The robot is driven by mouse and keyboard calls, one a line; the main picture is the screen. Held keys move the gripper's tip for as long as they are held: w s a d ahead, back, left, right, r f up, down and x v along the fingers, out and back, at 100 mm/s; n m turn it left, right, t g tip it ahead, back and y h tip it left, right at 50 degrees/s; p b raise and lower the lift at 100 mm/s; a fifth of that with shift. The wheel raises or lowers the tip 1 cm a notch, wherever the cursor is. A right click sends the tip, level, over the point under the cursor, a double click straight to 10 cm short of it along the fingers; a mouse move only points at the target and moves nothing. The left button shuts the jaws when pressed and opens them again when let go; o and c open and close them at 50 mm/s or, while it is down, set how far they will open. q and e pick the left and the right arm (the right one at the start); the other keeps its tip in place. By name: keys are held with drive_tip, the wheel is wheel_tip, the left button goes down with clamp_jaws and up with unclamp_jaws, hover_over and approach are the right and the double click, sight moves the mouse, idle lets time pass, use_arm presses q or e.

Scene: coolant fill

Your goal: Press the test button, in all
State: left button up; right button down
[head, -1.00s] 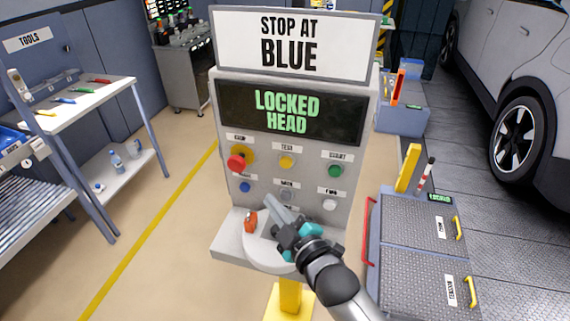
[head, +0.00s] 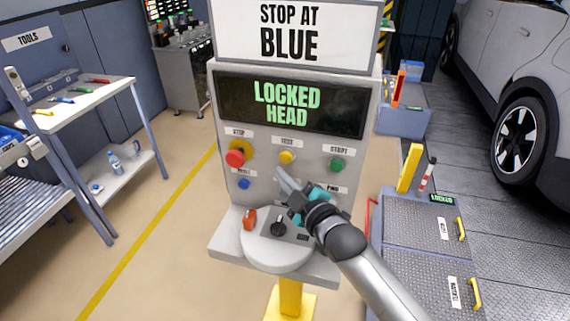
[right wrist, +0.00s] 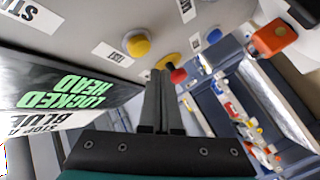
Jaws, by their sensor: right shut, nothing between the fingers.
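The yellow test button (head: 287,157) sits in the upper row of the grey control panel (head: 365,110), under a small white label. It also shows in the right wrist view (right wrist: 136,43), up and left of the fingertips. My right gripper (head: 281,174) is shut and empty. In the head view its tips are just below the test button; they look apart from it, but the exact depth cannot be told. The gripper hides part of the lower row of buttons. The display (head: 291,104) reads "LOCKED HEAD". My left gripper is out of view.
The red stop button (head: 235,158) is left of the test button and the green start button (head: 337,165) right. A blue button (head: 244,184) is below. A sign (head: 290,35) reads "STOP AT BLUE".

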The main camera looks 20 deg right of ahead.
sight(280, 159)
drive_tip(key=shift+w+d, duration=0.5)
drive_tip(key=shift+w, duration=0.25)
drive_tip(key=shift+r, duration=0.1)
idle(1.5)
drive_tip(key=shift+w+d, duration=0.25)
drive_tip(key=shift+w, duration=0.1)
drive_tip(key=shift+w+d, duration=0.25)
drive_tip(key=shift+w, duration=0.15)
idle(0.7)
idle(0.4)
drive_tip(key=shift+s+a+p, duration=0.45)
drive_tip(key=shift+s+a, duration=0.05)
drive_tip(key=shift+s, duration=0.3)
